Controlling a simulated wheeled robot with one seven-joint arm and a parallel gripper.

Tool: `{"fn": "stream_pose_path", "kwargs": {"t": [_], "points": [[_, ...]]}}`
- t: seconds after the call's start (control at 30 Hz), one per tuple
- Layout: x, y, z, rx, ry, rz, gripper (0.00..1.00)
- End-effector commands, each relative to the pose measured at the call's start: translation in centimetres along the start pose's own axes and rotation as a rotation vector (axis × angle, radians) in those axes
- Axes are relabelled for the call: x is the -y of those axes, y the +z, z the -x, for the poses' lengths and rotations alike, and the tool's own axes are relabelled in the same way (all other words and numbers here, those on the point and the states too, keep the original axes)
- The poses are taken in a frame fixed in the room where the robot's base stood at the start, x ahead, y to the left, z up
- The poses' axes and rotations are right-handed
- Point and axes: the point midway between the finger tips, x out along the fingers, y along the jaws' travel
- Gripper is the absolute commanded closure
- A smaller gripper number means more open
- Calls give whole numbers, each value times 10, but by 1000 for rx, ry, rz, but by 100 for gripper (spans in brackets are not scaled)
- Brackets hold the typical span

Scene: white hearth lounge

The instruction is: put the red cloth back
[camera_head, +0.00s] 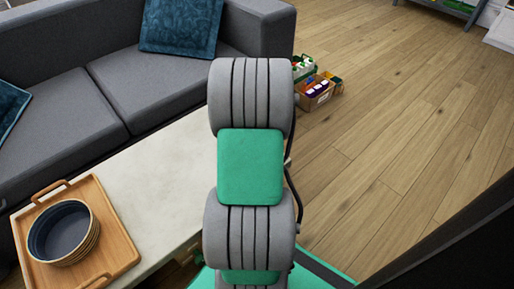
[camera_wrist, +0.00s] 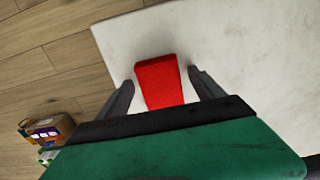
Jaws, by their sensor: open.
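The red cloth (camera_wrist: 160,82) shows in the wrist view as a small folded red block on the pale tabletop (camera_wrist: 230,60), close to the table's edge. My gripper (camera_wrist: 161,82) is open, with one dark finger on each side of the cloth. Gaps show between the fingers and the cloth; I cannot tell how far above the table the fingertips are. In the head view my own arm covers part of the table (camera_head: 165,170), and the cloth and the gripper are hidden there.
A wooden tray (camera_head: 118,255) with a dark-lined round basket (camera_head: 65,232) sits on the table at left. A grey sofa (camera_head: 150,88) stands behind the table. Small boxes of coloured items (camera_head: 316,92) stand on the wooden floor by the sofa. The floor at right is open.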

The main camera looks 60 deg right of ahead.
Motion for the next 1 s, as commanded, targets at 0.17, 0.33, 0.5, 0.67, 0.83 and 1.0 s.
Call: {"fn": "stream_pose_path", "kwargs": {"t": [0.17,0.33,0.5,0.67,0.83,1.0], "points": [[0,0,14,-2,2,0,23],[-1,-1,57,-3,3,0,23],[0,0,99,-2,2,0,23],[0,0,120,0,0,0,23],[6,-3,126,-2,2,6,23],[96,-29,144,-35,20,67,23]]}}
